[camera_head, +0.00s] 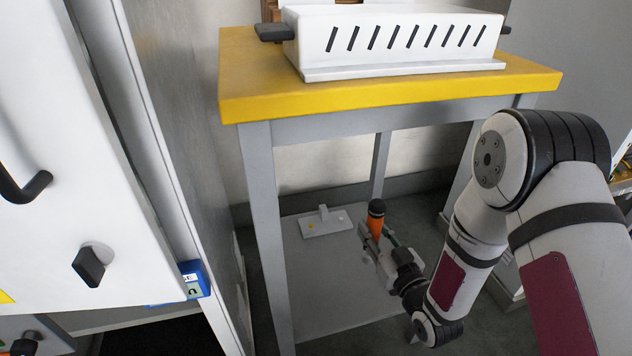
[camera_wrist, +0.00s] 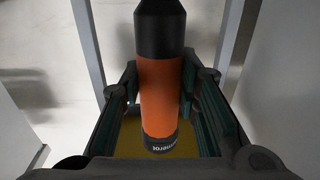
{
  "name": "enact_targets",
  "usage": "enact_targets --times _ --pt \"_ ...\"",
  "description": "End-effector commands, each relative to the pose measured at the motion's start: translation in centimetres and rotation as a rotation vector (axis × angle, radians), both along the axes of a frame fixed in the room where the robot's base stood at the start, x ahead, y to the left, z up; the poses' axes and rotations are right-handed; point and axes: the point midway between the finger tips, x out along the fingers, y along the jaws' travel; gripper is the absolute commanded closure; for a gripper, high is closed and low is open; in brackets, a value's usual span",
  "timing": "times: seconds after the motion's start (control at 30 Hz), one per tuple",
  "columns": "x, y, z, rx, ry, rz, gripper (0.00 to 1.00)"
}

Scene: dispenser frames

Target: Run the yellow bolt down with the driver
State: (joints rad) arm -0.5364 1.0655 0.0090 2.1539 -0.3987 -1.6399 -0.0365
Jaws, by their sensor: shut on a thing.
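The driver has an orange body (camera_head: 375,224) and a black end that points up. It stands nearly upright between the fingers of my gripper (camera_head: 376,240), which is shut on it. The wrist view shows the driver (camera_wrist: 162,95) close up, between both dark green-padded fingers. A small yellow spot, which looks like the yellow bolt (camera_head: 313,226), sits on a light plate (camera_head: 332,230) with a raised bracket on the lower shelf. My gripper and the driver are to the right of this plate and apart from it. The driver's lower tip is hidden.
The plate lies on the grey lower shelf (camera_head: 330,290) of a yellow-topped table (camera_head: 400,99). The tabletop and grey legs (camera_head: 266,220) bound the space. A white slotted box (camera_head: 400,42) stands on top. A white cabinet door (camera_head: 70,150) is at left. The front shelf is clear.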

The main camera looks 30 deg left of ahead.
Motion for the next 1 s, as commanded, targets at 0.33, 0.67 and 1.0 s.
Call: enact_targets --times 0.33,0.67,1.0 --pt "1.8 10.5 -2.7 0.003 -0.003 -0.005 1.00" --pt "2.5 13.9 -3.6 0.002 -0.003 -0.009 1.00" --pt "2.5 13.9 -3.5 0.002 -0.003 -0.008 1.00"
